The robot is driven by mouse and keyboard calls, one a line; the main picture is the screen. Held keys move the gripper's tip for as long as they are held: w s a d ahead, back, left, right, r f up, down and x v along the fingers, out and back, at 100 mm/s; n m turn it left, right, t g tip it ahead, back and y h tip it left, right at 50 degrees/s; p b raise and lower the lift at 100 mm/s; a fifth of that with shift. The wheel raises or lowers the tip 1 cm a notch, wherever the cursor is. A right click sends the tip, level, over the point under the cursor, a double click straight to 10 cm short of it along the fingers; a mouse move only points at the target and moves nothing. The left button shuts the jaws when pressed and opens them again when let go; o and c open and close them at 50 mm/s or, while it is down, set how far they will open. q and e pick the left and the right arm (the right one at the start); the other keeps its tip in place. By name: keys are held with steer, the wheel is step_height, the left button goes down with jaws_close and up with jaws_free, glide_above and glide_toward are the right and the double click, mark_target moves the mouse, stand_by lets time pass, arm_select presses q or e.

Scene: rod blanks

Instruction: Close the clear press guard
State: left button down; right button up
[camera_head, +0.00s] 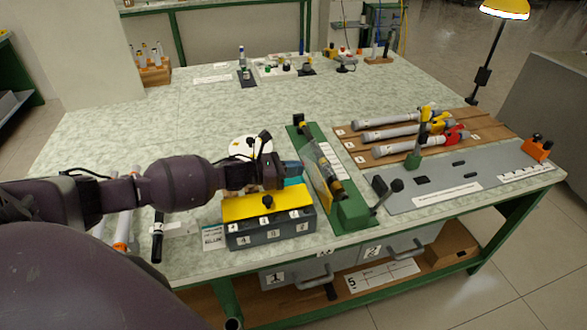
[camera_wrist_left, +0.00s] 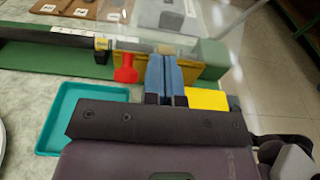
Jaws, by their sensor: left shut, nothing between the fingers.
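The press has a green base (camera_head: 352,214) on the table right of my left gripper (camera_head: 297,169). Its clear guard (camera_head: 322,165) is a see-through panel standing tilted over the base. In the left wrist view the guard (camera_wrist_left: 205,22) spans the top, with the green base (camera_wrist_left: 40,56) behind the fingers. My left gripper's blue fingers (camera_wrist_left: 165,76) are together and empty, close to the guard's near side. I cannot tell if they touch it. My right gripper is not in view.
A dark box with a yellow lid (camera_head: 268,205) stands just in front of my left gripper. A teal tray (camera_wrist_left: 52,133) lies beside it. Rods lie on a wooden board (camera_head: 345,143) beyond the press, and a grey plate (camera_head: 432,196) is at right.

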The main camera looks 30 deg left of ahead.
arm_select(q)
steer(key=shift+r, duration=0.2)
steer(key=shift+w+d+r+g+p, duration=0.15)
steer(key=shift+g+p, duration=0.25)
